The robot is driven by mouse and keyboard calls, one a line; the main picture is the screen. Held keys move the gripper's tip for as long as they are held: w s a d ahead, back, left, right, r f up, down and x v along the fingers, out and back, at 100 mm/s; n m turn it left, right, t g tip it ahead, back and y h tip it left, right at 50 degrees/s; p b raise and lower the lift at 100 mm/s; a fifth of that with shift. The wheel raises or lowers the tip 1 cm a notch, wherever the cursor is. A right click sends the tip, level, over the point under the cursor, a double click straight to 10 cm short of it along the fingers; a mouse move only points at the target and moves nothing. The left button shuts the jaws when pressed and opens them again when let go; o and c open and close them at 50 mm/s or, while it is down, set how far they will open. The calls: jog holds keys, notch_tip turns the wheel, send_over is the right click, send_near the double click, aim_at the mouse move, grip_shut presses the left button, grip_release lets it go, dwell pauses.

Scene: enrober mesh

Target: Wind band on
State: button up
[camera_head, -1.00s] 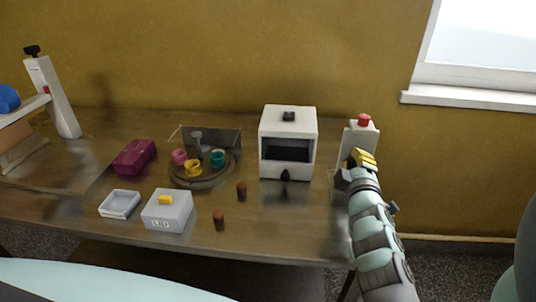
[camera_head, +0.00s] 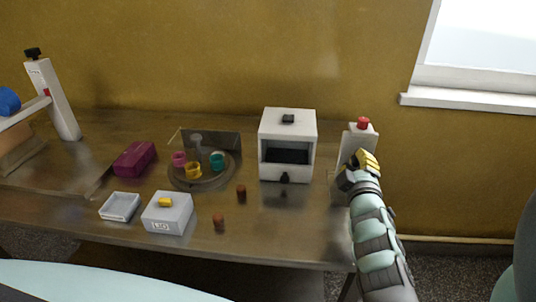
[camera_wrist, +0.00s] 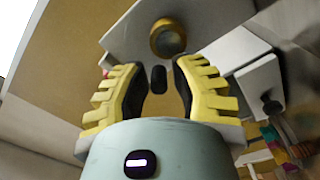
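No part labelled as a band or wind control can be read in either view. My gripper (camera_head: 360,166) is at the right end of the table, in front of a white post (camera_head: 354,142) with a red button (camera_head: 363,123) on top. In the wrist view my gripper (camera_wrist: 157,80) has its two yellow ribbed fingers apart, with nothing held between them. I cannot tell whether the fingers touch either.
A white box machine (camera_head: 288,125) with an open front stands left of my gripper. A round tray (camera_head: 206,184) holds coloured cups. A magenta box (camera_head: 134,158), an open white box (camera_head: 120,206), a grey labelled box (camera_head: 167,214) and brown pieces (camera_head: 219,223) occupy the table.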

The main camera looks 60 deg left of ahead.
jog(key=o, duration=0.3)
jog(key=shift+o, duration=0.2)
jog(key=shift+s, duration=0.1)
jog(key=v, duration=1.2)
jog(key=shift+r, duration=0.1)
